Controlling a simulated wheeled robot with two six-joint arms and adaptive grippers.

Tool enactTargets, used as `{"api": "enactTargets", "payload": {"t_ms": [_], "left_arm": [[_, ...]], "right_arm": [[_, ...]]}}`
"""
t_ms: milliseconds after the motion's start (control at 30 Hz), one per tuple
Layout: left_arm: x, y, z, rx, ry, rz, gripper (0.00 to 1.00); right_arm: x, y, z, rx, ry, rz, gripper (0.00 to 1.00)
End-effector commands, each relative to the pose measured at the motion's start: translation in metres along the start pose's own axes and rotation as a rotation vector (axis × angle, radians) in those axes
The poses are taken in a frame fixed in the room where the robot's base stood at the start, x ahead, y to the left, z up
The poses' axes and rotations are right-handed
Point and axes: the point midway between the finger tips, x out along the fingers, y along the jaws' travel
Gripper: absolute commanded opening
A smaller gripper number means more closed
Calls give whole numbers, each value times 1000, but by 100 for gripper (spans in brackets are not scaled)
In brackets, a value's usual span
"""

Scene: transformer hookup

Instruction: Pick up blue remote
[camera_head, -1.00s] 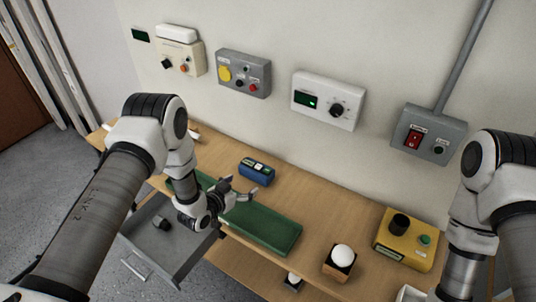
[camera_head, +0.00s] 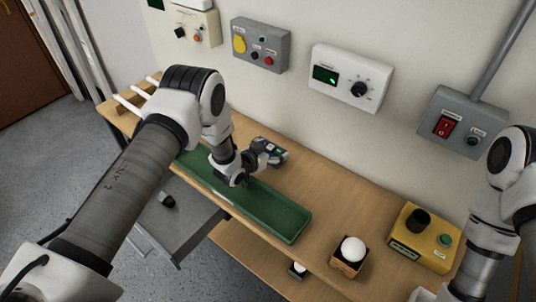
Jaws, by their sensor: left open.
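The blue remote (camera_head: 278,152) lies on the wooden table near the wall, behind the green tray. My left gripper (camera_head: 266,155) reaches over the tray from the left and is open at the remote's left end. Its fingers and wrist hide part of the remote, so I cannot tell whether they touch it. My right arm shows at the right edge, but its gripper is out of view.
The long green tray (camera_head: 285,218) lies along the table's front. An open grey drawer (camera_head: 180,222) juts out below. Control boxes line the wall.

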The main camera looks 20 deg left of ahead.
Motion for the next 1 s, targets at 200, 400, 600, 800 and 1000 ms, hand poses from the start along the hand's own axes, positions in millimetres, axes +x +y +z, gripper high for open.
{"api": "enactTargets", "payload": {"t_ms": [200, 400, 600, 800, 1000], "left_arm": [[0, 0, 0, 0, -1, 0, 19], [0, 0, 0, 0, 0, 0, 18], [-2, 0, -4, 0, -1, 0, 11], [-10, 0, -25, 0, 1, 0, 11], [-37, -1, -30, -3, -5, -1, 11]], "right_arm": [[0, 0, 0, 0, 0, 0, 0], [0, 0, 0, 0, 0, 0, 0], [-3, 0, 0, 0, 0, 0, 0], [-17, 0, 0, 0, 0, 0, 0], [-36, 0, 0, 0, 0, 0, 0]]}}
